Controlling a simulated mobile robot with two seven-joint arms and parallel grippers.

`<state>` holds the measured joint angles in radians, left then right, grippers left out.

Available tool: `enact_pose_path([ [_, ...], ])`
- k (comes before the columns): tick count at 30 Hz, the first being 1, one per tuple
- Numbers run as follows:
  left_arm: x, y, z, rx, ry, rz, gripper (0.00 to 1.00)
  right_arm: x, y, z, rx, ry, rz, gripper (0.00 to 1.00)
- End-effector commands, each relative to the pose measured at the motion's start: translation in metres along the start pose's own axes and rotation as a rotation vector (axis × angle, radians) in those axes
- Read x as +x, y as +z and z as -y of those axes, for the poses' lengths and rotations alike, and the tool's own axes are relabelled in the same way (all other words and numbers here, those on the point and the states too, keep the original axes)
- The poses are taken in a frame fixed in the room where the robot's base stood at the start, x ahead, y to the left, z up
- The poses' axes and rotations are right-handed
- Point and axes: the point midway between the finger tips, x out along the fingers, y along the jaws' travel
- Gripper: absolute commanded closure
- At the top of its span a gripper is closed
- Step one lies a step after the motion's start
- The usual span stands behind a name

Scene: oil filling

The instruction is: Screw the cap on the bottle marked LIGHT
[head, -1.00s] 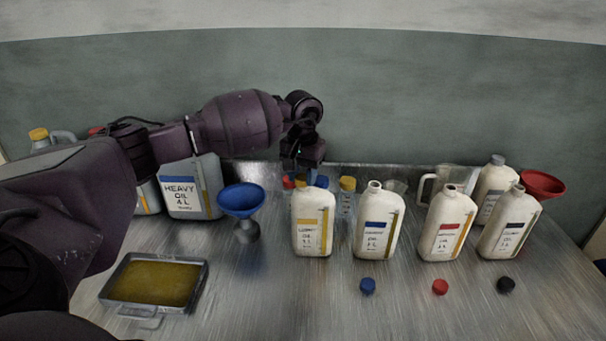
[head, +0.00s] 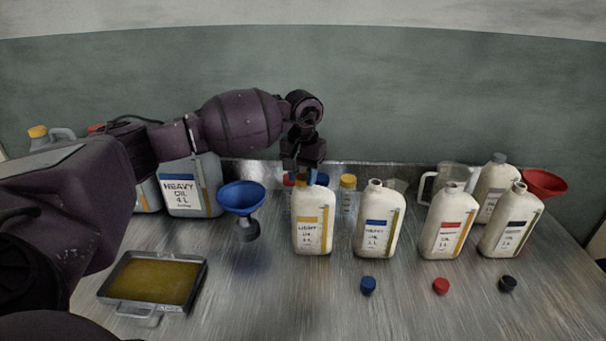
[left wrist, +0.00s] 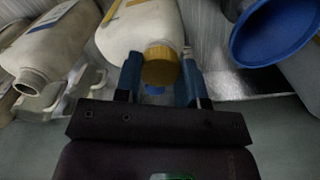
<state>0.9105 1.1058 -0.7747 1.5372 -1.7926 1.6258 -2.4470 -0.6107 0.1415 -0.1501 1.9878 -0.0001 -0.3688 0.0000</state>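The cream bottle marked LIGHT (head: 313,236) stands upright on the metal table and has a yellow label band. A yellow cap (left wrist: 161,66) sits at its mouth; how far it is threaded on cannot be told. My left gripper (head: 302,174) comes down from above at the bottle's top. In the left wrist view its two blue fingers (left wrist: 160,78) lie on either side of the cap and appear shut on it. In the head view the fingers largely hide the cap. My right gripper is in neither view.
A bottle with a blue label (head: 378,222) stands close to the right, with other bottles beyond. Loose blue (head: 368,285), red (head: 441,286) and black (head: 508,284) caps lie in front. A blue funnel (head: 240,197) stands left, near an oil tray (head: 186,305). The front middle is clear.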

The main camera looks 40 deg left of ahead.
Motion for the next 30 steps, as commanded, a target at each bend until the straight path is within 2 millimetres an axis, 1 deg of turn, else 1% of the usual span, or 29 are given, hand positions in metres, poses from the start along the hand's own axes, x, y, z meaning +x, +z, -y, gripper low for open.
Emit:
enact_pose_path([
  [1,0.0,0.0,0.0,0.0,0.0,0.0,0.57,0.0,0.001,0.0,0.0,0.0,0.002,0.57],
  [3,0.0,0.0,0.0,0.0,0.0,0.0,0.46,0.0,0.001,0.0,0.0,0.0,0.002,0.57],
  [6,0.0,0.0,0.0,0.0,0.0,0.0,0.33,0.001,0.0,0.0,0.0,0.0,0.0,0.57],
  [14,-0.001,0.0,0.0,0.0,0.0,0.0,0.33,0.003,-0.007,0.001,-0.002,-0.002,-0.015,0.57],
  [17,-0.006,-0.001,0.0,0.0,0.0,-0.002,0.33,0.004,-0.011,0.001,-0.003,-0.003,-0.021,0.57],
  [20,-0.017,-0.001,0.0,0.0,0.001,-0.002,0.33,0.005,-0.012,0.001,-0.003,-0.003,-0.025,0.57],
  [30,-0.078,-0.001,0.0,0.001,0.0,-0.004,0.33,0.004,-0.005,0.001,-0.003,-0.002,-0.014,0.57],
])
